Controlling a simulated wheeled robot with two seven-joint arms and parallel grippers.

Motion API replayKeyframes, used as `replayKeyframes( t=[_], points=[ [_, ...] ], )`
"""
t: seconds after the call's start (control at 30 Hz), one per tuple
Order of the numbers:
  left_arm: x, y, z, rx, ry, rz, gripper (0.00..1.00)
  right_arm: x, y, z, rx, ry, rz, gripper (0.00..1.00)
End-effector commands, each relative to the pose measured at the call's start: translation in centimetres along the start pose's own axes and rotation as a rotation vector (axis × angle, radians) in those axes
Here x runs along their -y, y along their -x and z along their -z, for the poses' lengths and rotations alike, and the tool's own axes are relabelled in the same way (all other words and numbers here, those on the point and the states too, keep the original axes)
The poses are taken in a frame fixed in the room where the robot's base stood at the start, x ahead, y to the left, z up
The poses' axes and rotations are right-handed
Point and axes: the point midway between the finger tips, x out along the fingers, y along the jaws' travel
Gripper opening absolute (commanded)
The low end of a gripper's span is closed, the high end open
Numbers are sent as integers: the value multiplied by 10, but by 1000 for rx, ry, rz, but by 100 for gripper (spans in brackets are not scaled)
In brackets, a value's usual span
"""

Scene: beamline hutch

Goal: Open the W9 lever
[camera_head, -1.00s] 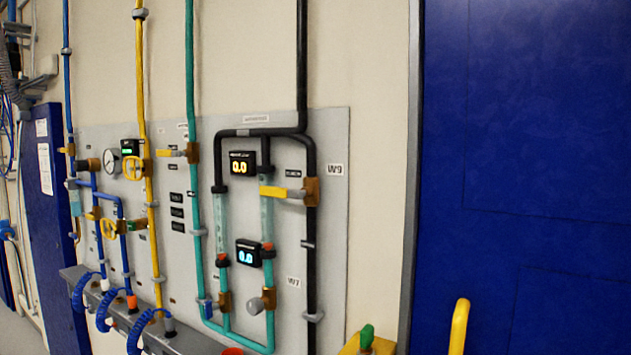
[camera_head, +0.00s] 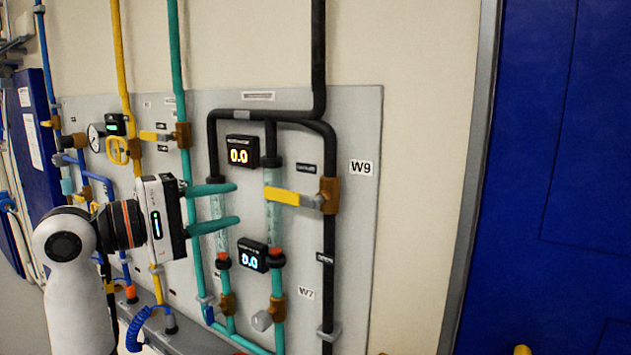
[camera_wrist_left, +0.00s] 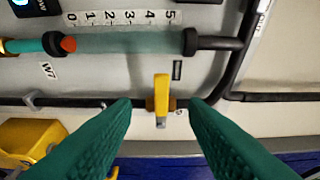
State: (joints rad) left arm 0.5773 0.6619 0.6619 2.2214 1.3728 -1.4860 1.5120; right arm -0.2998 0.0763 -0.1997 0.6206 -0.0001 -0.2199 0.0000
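The W9 lever (camera_head: 285,196) is a yellow handle on a brass valve body (camera_head: 329,196) on the black vertical pipe, left of the W9 label (camera_head: 361,167). The handle lies crosswise to its pipe, pointing left. My left gripper (camera_head: 238,204) is open, its two green fingers spread one above the other, left of the handle and apart from it. In the left wrist view the yellow handle (camera_wrist_left: 162,88) shows beyond and between the fingertips (camera_wrist_left: 160,103), with nothing held. My right gripper is not in view.
Two displays reading 0.0 (camera_head: 239,151) (camera_head: 252,255) and clear flow tubes sit close around the lever. A W7 valve (camera_head: 265,320) is below. A yellow pipe (camera_head: 124,60) and a teal pipe (camera_head: 177,60) run at left.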

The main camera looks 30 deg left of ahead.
Motion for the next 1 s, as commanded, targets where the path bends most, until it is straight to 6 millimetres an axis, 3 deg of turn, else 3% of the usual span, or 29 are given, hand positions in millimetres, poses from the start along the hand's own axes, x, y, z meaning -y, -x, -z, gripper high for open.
replayKeyframes(
  t=[0.17,0.6,0.8,1.0],
  points=[
    [2,-21,1,-5,4,0,40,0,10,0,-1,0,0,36],
    [2,-102,0,-4,5,0,40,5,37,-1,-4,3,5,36],
    [0,-117,0,-2,2,-1,40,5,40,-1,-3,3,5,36],
    [-1,-119,0,-1,1,-1,40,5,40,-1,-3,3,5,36]
  ],
)
